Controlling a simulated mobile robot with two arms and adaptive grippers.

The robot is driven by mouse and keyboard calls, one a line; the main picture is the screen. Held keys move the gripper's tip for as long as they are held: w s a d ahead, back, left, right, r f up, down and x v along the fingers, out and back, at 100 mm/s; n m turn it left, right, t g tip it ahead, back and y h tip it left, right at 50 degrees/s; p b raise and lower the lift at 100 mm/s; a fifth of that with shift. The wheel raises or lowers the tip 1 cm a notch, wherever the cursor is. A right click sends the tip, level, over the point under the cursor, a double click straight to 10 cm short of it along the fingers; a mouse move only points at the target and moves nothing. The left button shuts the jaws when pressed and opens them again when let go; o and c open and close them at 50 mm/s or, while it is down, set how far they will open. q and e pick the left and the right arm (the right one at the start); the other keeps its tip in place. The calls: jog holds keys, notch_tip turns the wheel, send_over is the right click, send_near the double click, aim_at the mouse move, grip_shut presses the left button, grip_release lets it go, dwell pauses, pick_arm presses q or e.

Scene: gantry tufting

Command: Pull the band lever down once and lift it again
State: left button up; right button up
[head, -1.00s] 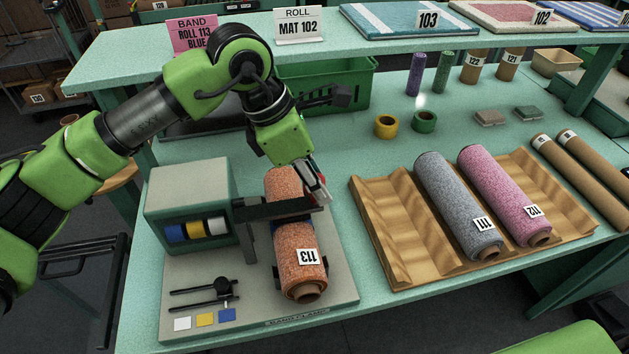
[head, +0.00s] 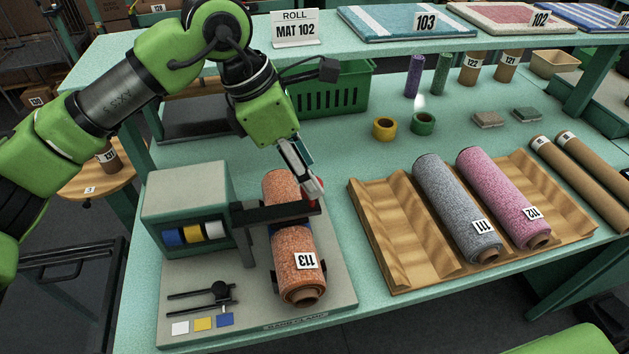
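The band clamp (head: 187,198), a green and grey box on a grey base, stands at the table's front left. Its dark band lever (head: 262,213) reaches right, low across the orange speckled roll 113 (head: 295,252). A blue band shows on the roll just under the lever. My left gripper (head: 313,188) points down at the lever's right end, where some red shows. Its fingers look close together and at or touching that end; their grip is partly hidden. My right gripper is out of view.
A wooden cradle (head: 381,243) with grey roll 111 (head: 457,207) and pink roll 112 (head: 503,198) stands right of the clamp. A green basket (head: 335,97) is behind my gripper. Tape rolls (head: 384,129) stand further back. Table between clamp and cradle is clear.

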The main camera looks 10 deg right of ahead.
pick_arm(q)
jog(key=v, duration=0.7)
